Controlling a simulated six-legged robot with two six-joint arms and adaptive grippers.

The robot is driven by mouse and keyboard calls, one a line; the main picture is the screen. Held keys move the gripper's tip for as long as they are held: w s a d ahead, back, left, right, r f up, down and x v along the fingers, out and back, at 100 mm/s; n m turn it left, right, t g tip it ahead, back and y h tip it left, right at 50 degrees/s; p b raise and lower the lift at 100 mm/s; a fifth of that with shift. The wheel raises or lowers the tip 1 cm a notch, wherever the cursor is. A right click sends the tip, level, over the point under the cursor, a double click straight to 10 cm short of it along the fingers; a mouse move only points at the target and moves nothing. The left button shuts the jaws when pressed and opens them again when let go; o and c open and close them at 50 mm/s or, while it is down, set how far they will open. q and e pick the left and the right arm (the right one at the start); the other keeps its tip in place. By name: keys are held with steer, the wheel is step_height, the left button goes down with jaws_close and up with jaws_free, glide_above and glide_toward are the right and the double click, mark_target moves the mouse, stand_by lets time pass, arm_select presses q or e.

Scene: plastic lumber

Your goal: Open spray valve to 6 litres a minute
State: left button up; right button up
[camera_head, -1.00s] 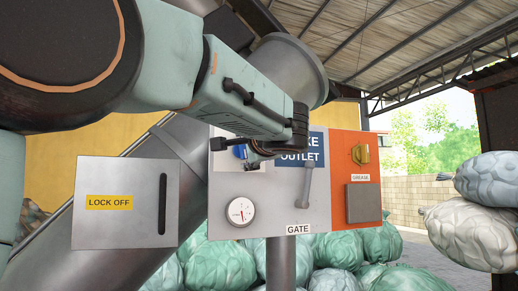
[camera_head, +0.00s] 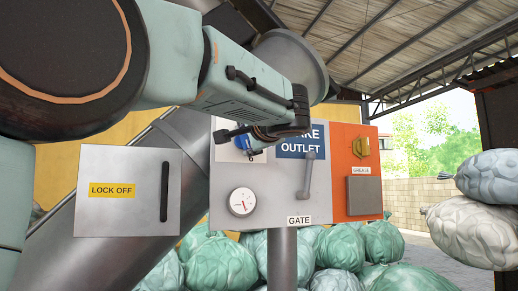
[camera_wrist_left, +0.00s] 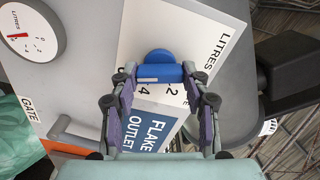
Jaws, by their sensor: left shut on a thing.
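The blue valve knob (camera_wrist_left: 160,56) sits on a white plate lettered LITRES in the left wrist view, with marks 2 and 4 showing beside it. The rest of its scale is hidden by my fingers. My left gripper (camera_wrist_left: 158,78) is shut on the knob, one finger on each side. In the head view my left gripper (camera_head: 243,138) covers most of the knob at the panel's upper left. My right gripper is not in view.
The grey GATE lever (camera_head: 307,176) stands right of the knob, below the blue FLAKE OUTLET sign (camera_head: 301,148). A LOCK OFF box (camera_head: 128,215) is at left. Green bags (camera_head: 340,248) lie behind.

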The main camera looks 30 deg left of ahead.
arm_select(q)
steer(key=shift+f+n+b, duration=0.2)
steer(key=shift+n+b, duration=0.6)
steer(key=shift+b, duration=0.35)
steer(key=shift+r+n+b, duration=0.1)
steer(key=shift+n+b, duration=0.2)
steer(key=shift+n, duration=0.1)
steer(key=o, duration=1.2)
steer(key=shift+r, duration=0.1)
steer(key=shift+c, duration=0.2)
